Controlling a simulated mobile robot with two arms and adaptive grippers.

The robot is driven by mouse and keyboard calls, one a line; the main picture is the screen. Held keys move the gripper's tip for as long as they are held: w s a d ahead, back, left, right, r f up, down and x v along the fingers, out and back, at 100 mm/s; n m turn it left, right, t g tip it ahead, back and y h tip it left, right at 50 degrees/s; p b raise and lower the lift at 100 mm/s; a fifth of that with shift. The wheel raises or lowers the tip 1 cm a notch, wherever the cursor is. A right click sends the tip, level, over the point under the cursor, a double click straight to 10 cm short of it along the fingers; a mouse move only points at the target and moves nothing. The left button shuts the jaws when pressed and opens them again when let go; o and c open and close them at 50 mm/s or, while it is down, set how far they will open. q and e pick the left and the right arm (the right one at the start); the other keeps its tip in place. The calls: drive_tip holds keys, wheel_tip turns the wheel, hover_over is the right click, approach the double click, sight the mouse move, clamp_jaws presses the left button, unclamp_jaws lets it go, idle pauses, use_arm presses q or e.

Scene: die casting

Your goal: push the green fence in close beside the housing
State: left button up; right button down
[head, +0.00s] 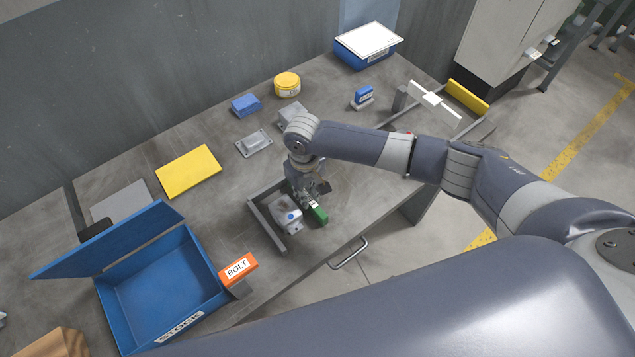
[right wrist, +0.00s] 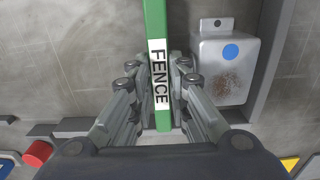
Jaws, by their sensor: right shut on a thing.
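The green fence (head: 318,214), a bar with a white FENCE label, stands beside the housing (head: 288,219), a grey metal block with a blue dot. My right gripper (head: 309,192) reaches down from above and is shut on the fence. In the right wrist view the fence (right wrist: 154,25) runs between the fingers (right wrist: 160,85). The housing (right wrist: 225,72) is to its right there, with a narrow gap in which one finger sits. A brown rough patch shows on the housing. My left gripper is in neither view.
A grey angled rail (head: 264,227) borders the housing on the side away from the fence. The open blue stock bin (head: 160,278) and orange BOLT block (head: 238,270) are at lower left. A yellow plate (head: 188,172) and grey castings (head: 254,143) lie farther back. The table's front edge is close.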

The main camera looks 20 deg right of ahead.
drive_tip(key=shift+s+a, duration=0.1)
drive_tip(key=shift+a, duration=0.3)
drive_tip(key=c, duration=1.5)
unclamp_jaws()
drive_tip(key=shift+d, duration=0.1)
